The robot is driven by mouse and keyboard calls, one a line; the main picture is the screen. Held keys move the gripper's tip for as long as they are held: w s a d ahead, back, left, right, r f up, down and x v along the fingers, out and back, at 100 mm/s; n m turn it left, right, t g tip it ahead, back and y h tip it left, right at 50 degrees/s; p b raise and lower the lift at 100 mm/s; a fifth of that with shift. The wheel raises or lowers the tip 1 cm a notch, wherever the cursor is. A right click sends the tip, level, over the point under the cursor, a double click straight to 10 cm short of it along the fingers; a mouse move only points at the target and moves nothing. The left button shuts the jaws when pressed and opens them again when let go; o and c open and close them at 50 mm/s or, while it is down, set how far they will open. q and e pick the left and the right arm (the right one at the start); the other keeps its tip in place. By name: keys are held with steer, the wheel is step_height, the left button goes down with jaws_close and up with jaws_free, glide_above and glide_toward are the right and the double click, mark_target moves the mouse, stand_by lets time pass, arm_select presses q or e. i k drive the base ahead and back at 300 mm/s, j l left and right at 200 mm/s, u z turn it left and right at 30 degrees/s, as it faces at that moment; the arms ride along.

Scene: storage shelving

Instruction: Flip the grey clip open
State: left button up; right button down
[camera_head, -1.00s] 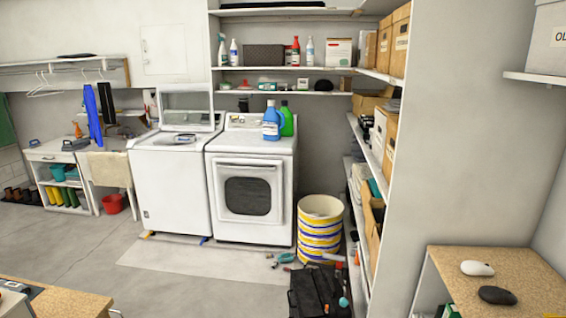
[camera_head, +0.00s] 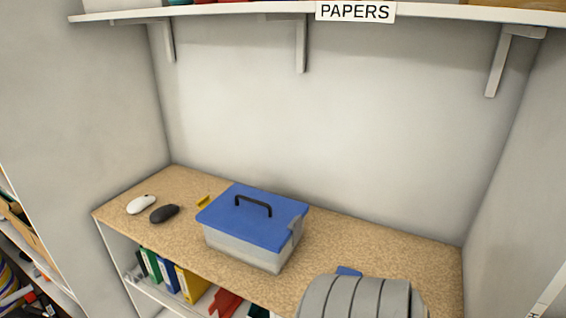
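A clear plastic box (camera_head: 240,247) with a blue lid (camera_head: 245,208) and a black handle (camera_head: 253,204) stands on the cork-coloured shelf top. The lid lies flat on the box. A grey clip (camera_head: 296,229) shows at the lid's right end, seen at a slant; it appears to lie against the side, but I cannot tell for sure if it is fastened. The box's far side is hidden. Neither of my grippers is in view.
A white mouse (camera_head: 141,205), a black mouse (camera_head: 164,214) and a small yellow item (camera_head: 203,202) lie left of the box. A rounded grey ribbed object (camera_head: 358,298) fills the bottom right. Binders (camera_head: 165,274) stand below. A shelf labelled PAPERS (camera_head: 355,12) is above.

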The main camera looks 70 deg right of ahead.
mark_target(295, 225)
steer(key=z, duration=2.2)
